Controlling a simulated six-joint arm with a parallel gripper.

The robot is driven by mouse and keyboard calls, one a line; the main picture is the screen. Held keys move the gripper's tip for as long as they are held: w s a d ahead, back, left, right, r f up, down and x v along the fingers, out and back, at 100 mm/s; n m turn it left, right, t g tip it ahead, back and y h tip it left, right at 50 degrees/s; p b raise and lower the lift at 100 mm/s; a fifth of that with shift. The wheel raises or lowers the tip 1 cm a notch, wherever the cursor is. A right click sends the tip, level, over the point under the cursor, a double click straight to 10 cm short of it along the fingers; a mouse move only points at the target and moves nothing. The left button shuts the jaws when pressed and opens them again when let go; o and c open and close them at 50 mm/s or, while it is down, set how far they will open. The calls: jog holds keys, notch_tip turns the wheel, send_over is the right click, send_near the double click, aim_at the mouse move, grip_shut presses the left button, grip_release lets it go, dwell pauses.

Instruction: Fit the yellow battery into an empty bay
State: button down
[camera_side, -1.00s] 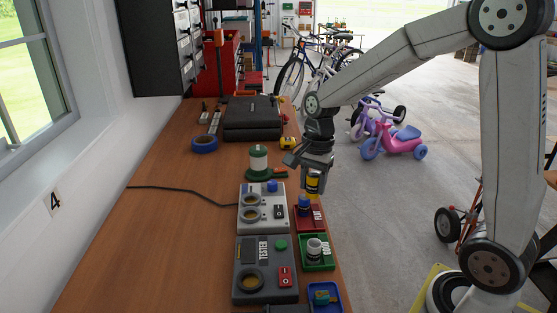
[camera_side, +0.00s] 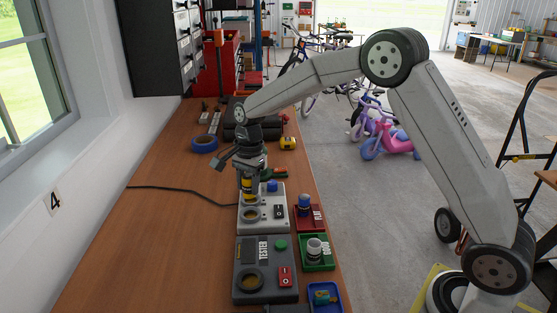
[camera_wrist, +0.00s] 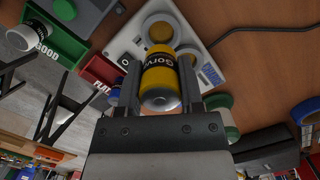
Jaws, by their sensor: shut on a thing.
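My gripper (camera_side: 248,178) is shut on the yellow battery (camera_side: 247,188), which hangs upright over the far left bay of the pale grey charger (camera_side: 278,228). In the wrist view, the battery (camera_wrist: 160,75) sits between the two fingers (camera_wrist: 160,88). I cannot tell whether its lower end is inside the ring or just above it. The near bay (camera_side: 250,215) is an empty ring, also seen in the wrist view (camera_wrist: 158,20). A blue cell (camera_side: 272,186) stands at the charger's far right corner.
The dark tester (camera_side: 265,292) lies in front of the charger. The red FLAT tray (camera_side: 311,224) holds a blue battery (camera_side: 304,205); the green GOOD tray (camera_side: 322,265) holds a white one (camera_side: 314,249). A green-and-white canister is behind my gripper. The bench left of the charger is clear except a black cable.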

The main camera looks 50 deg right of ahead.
jog(key=shift+f, duration=0.2)
send_over(249, 219)
jog(key=shift+w+d+f, duration=0.1)
jog(key=shift+d+f, duration=0.05)
jog(key=shift+f, duration=1.2)
jog(key=shift+w+d+f, duration=0.1)
jog(key=shift+d+f, duration=0.05)
jog(key=shift+f, duration=1.2)
jog(key=shift+f, duration=0.6)
jog(key=c, duration=0.5)
grip_release()
jog(key=shift+s, duration=0.1)
jog(key=shift+r, duration=0.15)
jog(key=shift+d+r, duration=0.2)
jog(key=shift+r, duration=1.55)
jog(key=shift+d+r, duration=0.25)
jog(key=shift+r, duration=1.55)
jog(key=shift+d+r, duration=0.2)
jog(key=shift+r, duration=1.55)
